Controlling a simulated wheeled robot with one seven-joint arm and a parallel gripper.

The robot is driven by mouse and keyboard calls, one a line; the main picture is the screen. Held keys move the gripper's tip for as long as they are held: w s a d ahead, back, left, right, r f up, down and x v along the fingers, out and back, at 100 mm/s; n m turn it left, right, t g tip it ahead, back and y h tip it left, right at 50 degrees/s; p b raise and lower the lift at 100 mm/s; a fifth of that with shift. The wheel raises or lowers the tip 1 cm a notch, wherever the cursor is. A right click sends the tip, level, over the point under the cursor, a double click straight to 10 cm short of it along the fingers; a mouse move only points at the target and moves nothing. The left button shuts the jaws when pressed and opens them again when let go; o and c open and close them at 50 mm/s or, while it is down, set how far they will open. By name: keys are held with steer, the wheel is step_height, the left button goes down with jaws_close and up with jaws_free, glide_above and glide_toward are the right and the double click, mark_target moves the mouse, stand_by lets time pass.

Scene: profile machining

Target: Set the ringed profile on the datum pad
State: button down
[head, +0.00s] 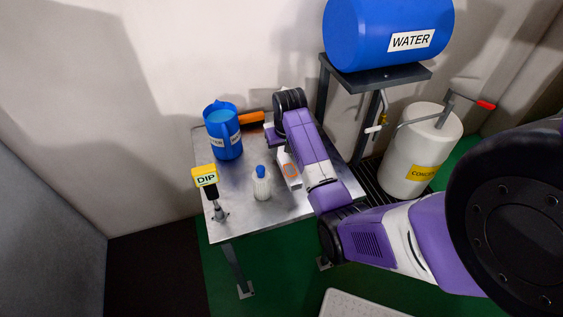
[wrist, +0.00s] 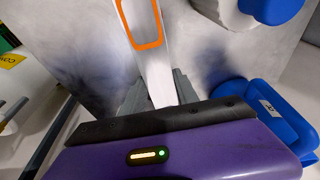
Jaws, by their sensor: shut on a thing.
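The ringed profile is a long white bar with an orange ring outline on its top face; it shows in the head view (head: 289,168) and at the top centre of the wrist view (wrist: 155,72). My gripper (wrist: 160,92) is shut on the near end of the profile, one grey finger on each side. In the head view my wrist hides the gripped end. I cannot tell whether the profile touches the table or is held just above it. I cannot make out the datum pad in either view.
A blue water drum (head: 390,35) and white container (head: 418,150) stand right.

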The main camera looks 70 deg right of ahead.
steer(key=shift+f, duration=2.75)
steer(key=c, duration=1.4)
jaws_free()
steer(key=shift+f, duration=0.15)
steer(key=o, duration=0.5)
